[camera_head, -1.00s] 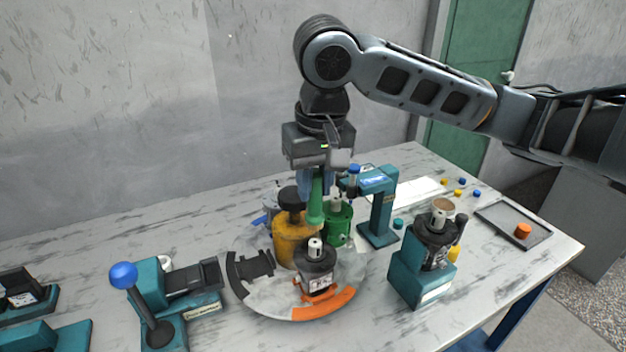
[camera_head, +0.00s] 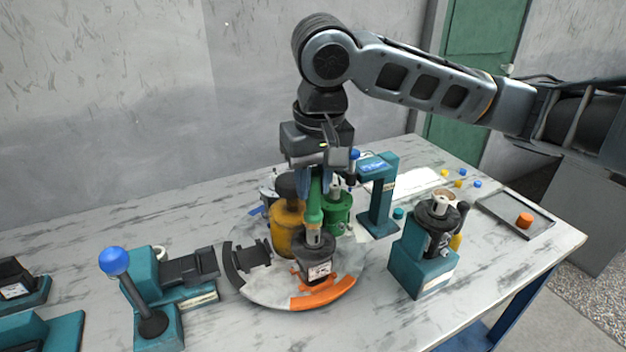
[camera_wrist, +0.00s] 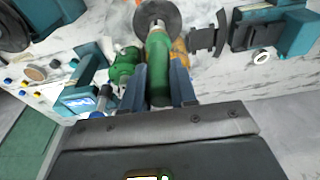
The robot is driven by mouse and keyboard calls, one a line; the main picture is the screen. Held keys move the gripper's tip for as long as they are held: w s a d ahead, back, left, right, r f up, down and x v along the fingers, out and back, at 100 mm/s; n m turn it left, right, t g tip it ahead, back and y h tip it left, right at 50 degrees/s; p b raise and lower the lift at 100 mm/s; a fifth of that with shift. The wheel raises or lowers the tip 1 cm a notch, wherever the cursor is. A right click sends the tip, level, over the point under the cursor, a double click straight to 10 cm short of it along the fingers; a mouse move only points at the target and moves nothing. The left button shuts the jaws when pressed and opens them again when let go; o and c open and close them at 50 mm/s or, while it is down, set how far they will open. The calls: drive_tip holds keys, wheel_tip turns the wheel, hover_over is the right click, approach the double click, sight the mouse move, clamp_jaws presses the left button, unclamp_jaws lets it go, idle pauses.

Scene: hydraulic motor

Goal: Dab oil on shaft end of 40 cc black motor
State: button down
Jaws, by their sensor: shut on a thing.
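My gripper (camera_head: 314,178) is shut on a green oil dabber (camera_head: 314,202), held upright; the dabber also shows between the fingers in the wrist view (camera_wrist: 158,70). A black motor (camera_head: 315,262) stands shaft up on the turntable (camera_head: 262,292), at its orange segment. The dabber's lower end is right at the motor's pale shaft end (camera_head: 313,236); I cannot tell whether they touch. In the wrist view the black motor (camera_wrist: 172,14) lies just beyond the dabber tip. The motor's label is too small to read.
A yellow motor (camera_head: 285,232) and a green motor (camera_head: 338,212) stand close behind on the turntable. A teal post device (camera_head: 379,205) and a teal stand holding a dark motor (camera_head: 418,262) are to the right. A blue-knobbed lever (camera_head: 114,262) is at left.

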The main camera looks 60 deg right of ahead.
drive_tip(key=shift+f, duration=0.6)
idle(1.6)
drive_tip(key=shift+r+p, duration=3.1)
drive_tip(key=shift+r, duration=0.5)
